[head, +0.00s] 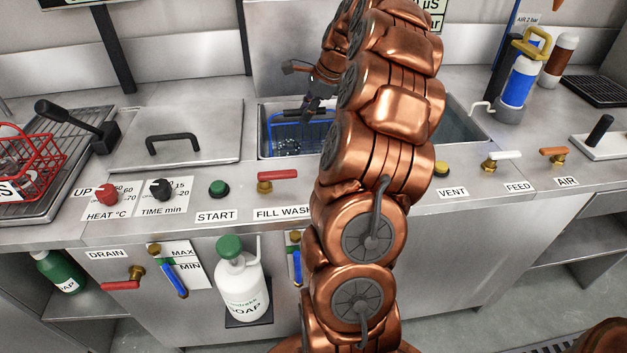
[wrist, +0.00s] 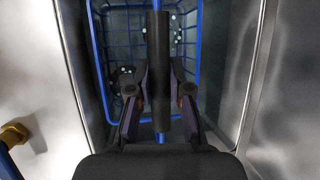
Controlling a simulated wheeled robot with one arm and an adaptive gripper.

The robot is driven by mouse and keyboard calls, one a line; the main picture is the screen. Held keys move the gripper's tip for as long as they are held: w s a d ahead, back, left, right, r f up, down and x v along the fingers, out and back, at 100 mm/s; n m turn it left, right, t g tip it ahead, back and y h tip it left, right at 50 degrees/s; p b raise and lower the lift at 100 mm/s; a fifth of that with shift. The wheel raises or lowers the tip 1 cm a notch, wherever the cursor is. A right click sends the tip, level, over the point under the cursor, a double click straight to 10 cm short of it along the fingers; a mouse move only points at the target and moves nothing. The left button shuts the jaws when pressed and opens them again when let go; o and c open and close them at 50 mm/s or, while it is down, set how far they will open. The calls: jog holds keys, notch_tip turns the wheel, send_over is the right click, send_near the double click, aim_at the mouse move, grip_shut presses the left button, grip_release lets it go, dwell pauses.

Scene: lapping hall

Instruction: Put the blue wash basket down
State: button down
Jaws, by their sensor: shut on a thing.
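The blue wash basket (head: 300,142) is a wire basket inside the sunken steel tank behind the front controls. In the wrist view its blue wires (wrist: 203,62) lie below my gripper, with small dark and pale bits inside. My gripper (head: 314,108) is above the basket, shut on its dark handle. In the wrist view the fingers of my gripper (wrist: 159,95) stand on either side of this black handle grip (wrist: 159,50). My arm hides the basket's right part in the head view, and I cannot tell whether its bottom touches anything.
A steel lid (head: 185,135) with a black handle covers the place left of the tank. A red wire basket (head: 38,165) stands on a rack at far left. Knobs and valves line the front edge. A blue-labelled bottle (head: 518,82) stands at right.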

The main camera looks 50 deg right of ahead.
aim_at(325, 111)
notch_tip(325, 111, down, 10)
jog(key=shift+f, duration=0.1)
dwell(0.5)
jog(key=c, duration=1.1)
grip_release()
jog(key=v, duration=1.2)
